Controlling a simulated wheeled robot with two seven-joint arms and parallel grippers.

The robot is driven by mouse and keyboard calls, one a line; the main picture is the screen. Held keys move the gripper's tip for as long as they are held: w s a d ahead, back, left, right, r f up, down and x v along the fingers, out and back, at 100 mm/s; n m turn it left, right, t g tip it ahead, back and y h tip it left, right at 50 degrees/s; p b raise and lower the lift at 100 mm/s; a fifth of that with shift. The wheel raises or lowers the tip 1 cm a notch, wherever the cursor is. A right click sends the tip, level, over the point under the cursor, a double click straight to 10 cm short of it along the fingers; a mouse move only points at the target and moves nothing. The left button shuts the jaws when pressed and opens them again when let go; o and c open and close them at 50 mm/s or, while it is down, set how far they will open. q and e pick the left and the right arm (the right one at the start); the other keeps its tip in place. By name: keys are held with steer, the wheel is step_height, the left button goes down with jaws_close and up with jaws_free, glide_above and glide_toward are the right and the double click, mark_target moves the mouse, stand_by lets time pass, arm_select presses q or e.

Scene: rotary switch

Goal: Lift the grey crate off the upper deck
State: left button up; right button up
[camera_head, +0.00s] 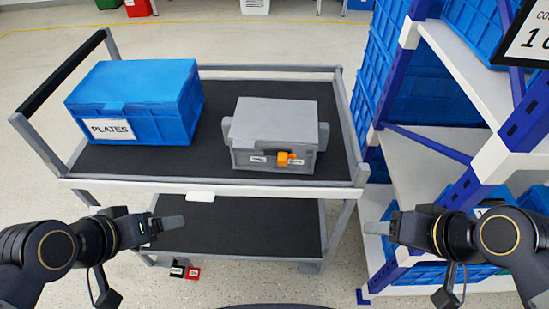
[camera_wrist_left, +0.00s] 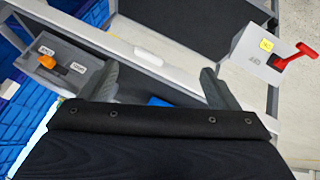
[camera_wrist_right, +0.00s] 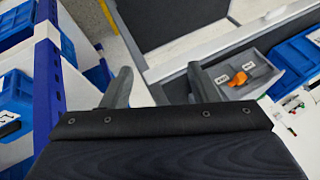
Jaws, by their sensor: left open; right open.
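The grey crate (camera_head: 275,122) stands on the right half of the black upper deck (camera_head: 218,162) of a cart. Its front has an orange rotary switch (camera_head: 287,158) between two small white labels too small to read surely. The crate also shows in the left wrist view (camera_wrist_left: 82,55) and the right wrist view (camera_wrist_right: 222,75). My left gripper (camera_head: 168,226) is open and empty, in front of the cart and left of the crate. My right gripper (camera_head: 384,228) is open and empty, in front and to the right of it. Neither touches the crate.
A blue crate marked PLATES (camera_head: 135,100) stands left on the same deck. The cart has a lower black deck (camera_head: 240,225) and a handle at left (camera_head: 62,72). A shelf rack (camera_head: 440,150) with blue bins stands close at right. A red lever (camera_wrist_left: 295,57) shows in the left wrist view.

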arm_select(q)
steer(key=w+a+f+n+t+y+b, duration=0.2)
steer(key=w+a+f+b, duration=0.1)
steer(key=w+f+b, duration=0.15)
steer(key=w+a+r+n+t, duration=0.2)
steer(key=w+r+t, duration=0.1)
steer(key=w, duration=0.3)
steer(key=w+a+r+n+t, duration=0.2)
steer(key=w+r, duration=0.2)
steer(key=w, duration=0.2)
steer(key=w+d+r+g+h, duration=0.1)
steer(key=w+d+h, duration=0.3)
steer(key=d+h, duration=0.7)
steer(key=shift+w+d+r+h, duration=0.15)
steer(key=shift+w+r+h, duration=0.1)
steer(key=shift+r+h, duration=0.5)
arm_select(e)
steer(key=w+a+r+m+g+y, duration=0.1)
steer(key=w+r+m+g+y, duration=0.1)
steer(key=w+m, duration=0.6)
steer(key=w+a+r+m+g+y, duration=0.1)
steer(key=w+m, duration=0.8)
steer(key=w, duration=0.9)
steer(key=shift+w+r+g+y, duration=0.4)
steer(key=shift+r+g+y, duration=0.35)
steer(key=shift+y, duration=0.35)
steer(key=shift+f, duration=0.1)
arm_select(q)
steer(key=shift+f, duration=0.1)
